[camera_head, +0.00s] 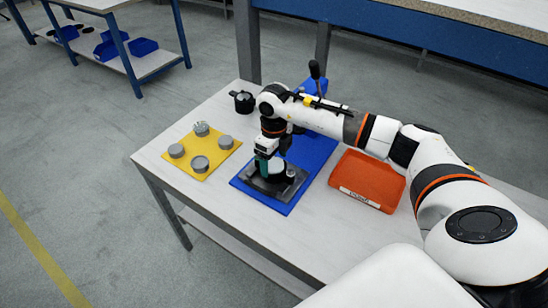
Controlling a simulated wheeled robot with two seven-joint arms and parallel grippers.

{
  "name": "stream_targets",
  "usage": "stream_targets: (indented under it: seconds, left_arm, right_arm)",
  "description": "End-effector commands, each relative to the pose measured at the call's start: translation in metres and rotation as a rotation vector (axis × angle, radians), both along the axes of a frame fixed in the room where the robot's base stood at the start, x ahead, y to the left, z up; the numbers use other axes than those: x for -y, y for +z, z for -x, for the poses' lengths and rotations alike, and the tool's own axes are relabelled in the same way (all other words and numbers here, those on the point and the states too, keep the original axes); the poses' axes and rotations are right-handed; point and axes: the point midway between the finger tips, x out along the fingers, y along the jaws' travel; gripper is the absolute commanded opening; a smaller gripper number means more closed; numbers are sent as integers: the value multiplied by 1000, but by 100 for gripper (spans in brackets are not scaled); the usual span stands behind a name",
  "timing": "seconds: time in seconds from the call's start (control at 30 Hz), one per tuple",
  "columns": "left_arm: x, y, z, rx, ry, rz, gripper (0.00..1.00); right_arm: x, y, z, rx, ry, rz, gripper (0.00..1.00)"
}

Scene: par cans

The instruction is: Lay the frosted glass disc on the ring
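My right gripper (268,163) points down over a dark grey fixture (262,186) on a blue mat (240,182). Teal parts show at its fingertips, low against the fixture. A small pale round surface (290,172) shows on the fixture just right of the fingers; I cannot tell whether it is the frosted glass disc or part of the ring. The gripper and wrist hide much of the fixture, and I cannot tell whether the fingers are open or shut. My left gripper is not in view.
A yellow mat (201,157) with several grey round cans lies left. A small black pot (243,101) stands at the back. An orange tray (368,180) with a label lies right. A black-handled lever (315,70) stands behind my arm. The table's front left (190,187) is clear.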

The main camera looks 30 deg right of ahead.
Motion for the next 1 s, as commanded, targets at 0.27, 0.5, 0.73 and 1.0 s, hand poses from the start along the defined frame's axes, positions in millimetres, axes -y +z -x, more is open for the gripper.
stream_targets:
  seconds: [0.27,0.5,0.73,1.0]
  left_arm:
    - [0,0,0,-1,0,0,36]
    - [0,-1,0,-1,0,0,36]
    - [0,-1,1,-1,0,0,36]
    - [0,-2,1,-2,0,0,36]
  right_arm:
    - [0,6,-1,2,0,-1,76]
    - [0,48,-2,6,0,0,76]
    - [0,95,-1,4,0,0,76]
    - [0,119,0,1,1,0,76]
